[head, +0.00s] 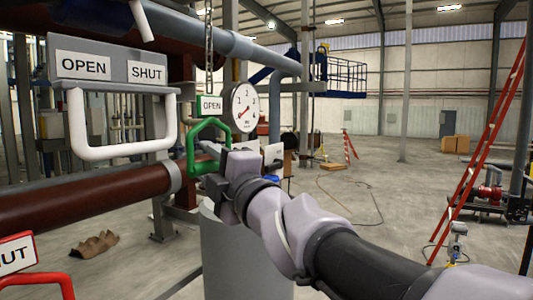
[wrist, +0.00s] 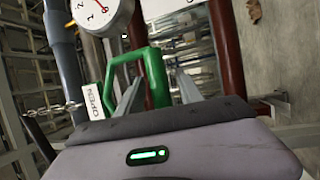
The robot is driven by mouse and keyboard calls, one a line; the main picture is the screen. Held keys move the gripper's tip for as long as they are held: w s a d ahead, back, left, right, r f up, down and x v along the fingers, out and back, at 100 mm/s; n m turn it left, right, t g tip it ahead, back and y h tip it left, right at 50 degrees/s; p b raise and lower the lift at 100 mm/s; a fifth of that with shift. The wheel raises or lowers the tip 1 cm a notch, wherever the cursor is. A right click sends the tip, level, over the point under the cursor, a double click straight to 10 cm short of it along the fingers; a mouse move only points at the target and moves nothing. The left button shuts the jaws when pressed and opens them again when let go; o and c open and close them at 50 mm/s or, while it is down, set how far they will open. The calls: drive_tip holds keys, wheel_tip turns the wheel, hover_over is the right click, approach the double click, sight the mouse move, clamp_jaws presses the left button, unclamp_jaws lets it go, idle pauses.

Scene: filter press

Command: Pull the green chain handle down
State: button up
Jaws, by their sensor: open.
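The green chain handle (head: 190,151) is a closed loop hanging below a chain (head: 209,45) and a white OPEN sign (head: 211,105). My gripper (wrist: 158,84) is open, with its fingers pointing at the handle. In the wrist view, one side bar of the green handle (wrist: 156,76) shows between the two fingers. I cannot tell whether either finger touches it. In the head view my wrist and gripper (head: 228,165) cover the handle's lower right part.
A round gauge (head: 244,110) sits just right of the handle. A white handle (head: 120,152) hangs left under OPEN and SHUT signs. A red handle (head: 42,279) with a SHUT sign is at lower left. A brown pipe (head: 90,203) runs beside the green handle.

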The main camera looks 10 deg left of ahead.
drive_tip(key=shift+x, duration=1.05)
drive_tip(key=shift+d, duration=0.15)
drive_tip(key=shift+c, duration=1.1)
drive_tip(key=shift+w, duration=0.1)
clamp_jaws()
